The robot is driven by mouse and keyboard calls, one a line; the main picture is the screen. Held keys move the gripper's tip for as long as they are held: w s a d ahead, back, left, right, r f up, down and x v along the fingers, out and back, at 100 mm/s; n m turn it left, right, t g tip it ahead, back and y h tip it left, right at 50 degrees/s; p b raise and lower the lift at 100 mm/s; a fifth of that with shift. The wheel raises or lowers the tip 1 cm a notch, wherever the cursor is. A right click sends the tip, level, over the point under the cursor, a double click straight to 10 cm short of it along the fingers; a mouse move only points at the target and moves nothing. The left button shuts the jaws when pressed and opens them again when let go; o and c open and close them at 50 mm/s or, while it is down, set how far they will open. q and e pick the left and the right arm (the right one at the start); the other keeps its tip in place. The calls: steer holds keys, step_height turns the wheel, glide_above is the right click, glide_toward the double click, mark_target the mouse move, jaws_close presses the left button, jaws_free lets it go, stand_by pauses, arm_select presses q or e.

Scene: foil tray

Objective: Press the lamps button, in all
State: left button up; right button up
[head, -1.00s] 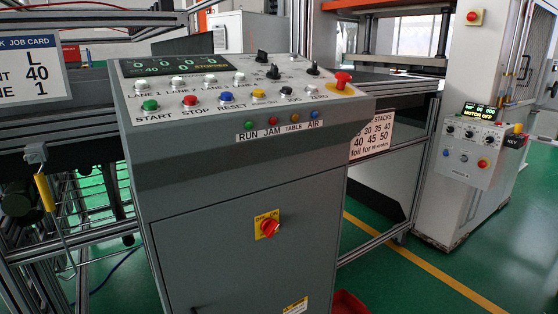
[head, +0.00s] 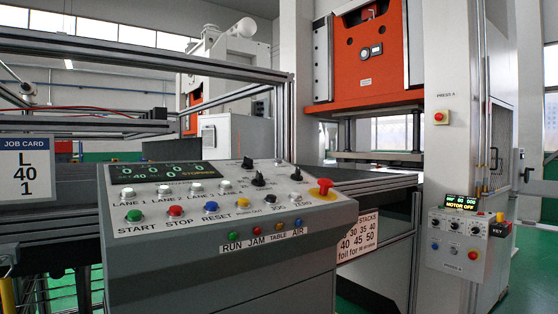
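The grey control console (head: 230,262) stands in the middle of the head view. On its sloped top are a green START button (head: 134,215), a red STOP button (head: 175,211), a blue RESET button (head: 211,207) and a yellow button (head: 243,202) with a label too small to read surely. A row of white lane buttons (head: 162,190) lies behind them. I cannot read a label saying lamps on any button. Four-colour indicators, including a green one (head: 234,236), sit on the front edge above RUN, JAM, TABLE and AIR. Neither of my grippers is in view.
A red mushroom knob (head: 325,186) and black selector knobs (head: 258,179) rise from the console top. Its display (head: 160,172) reads zeros, 40 and STOPPED. A job card (head: 27,178) hangs at left. The press control box (head: 459,240) at right reads MOTOR OFF.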

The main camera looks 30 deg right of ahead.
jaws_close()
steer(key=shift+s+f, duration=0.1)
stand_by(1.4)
